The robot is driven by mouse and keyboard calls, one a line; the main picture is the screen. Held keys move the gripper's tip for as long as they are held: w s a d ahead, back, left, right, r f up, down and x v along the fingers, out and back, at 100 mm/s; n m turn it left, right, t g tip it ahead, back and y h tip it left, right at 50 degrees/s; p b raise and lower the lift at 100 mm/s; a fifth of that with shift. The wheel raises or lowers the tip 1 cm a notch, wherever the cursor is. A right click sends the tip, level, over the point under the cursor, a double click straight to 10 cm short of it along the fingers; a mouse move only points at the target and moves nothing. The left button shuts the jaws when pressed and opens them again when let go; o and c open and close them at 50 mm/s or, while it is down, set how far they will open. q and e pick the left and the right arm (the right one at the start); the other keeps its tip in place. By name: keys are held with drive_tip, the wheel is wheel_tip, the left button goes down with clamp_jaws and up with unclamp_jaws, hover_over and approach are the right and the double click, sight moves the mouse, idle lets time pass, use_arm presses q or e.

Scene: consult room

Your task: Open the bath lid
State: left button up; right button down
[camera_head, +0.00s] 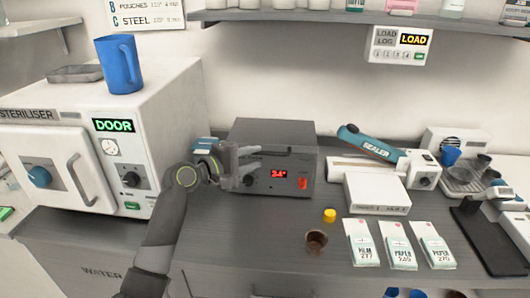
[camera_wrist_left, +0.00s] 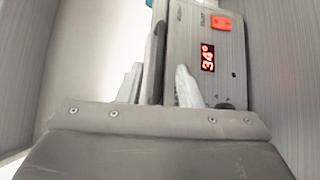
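The bath is a grey metal box (camera_head: 290,160) on the counter, with a red "34°" display and a red switch on its front. Its dark flat lid (camera_head: 275,132) lies shut on top. In the left wrist view the bath front (camera_wrist_left: 220,70) shows turned on its side. My left gripper (camera_head: 252,164) is at the left part of the bath's front, just below the lid's edge. Its two fingers stand apart in the left wrist view (camera_wrist_left: 160,85), with the bath's upper edge between them. Whether they touch it I cannot tell. My right gripper is not in view.
A white steriliser (camera_head: 150,150) with a blue jug (camera_head: 119,64) on top stands left. A sealer (camera_head: 370,155), a white box (camera_head: 376,192), a brown cup (camera_head: 315,242), a yellow cap (camera_head: 329,215) and packets (camera_head: 398,245) lie right. A shelf (camera_head: 350,16) runs above.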

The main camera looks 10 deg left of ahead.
sight(267, 154)
use_arm(q)
drive_tip(key=shift+x, duration=2.3)
clamp_jaws()
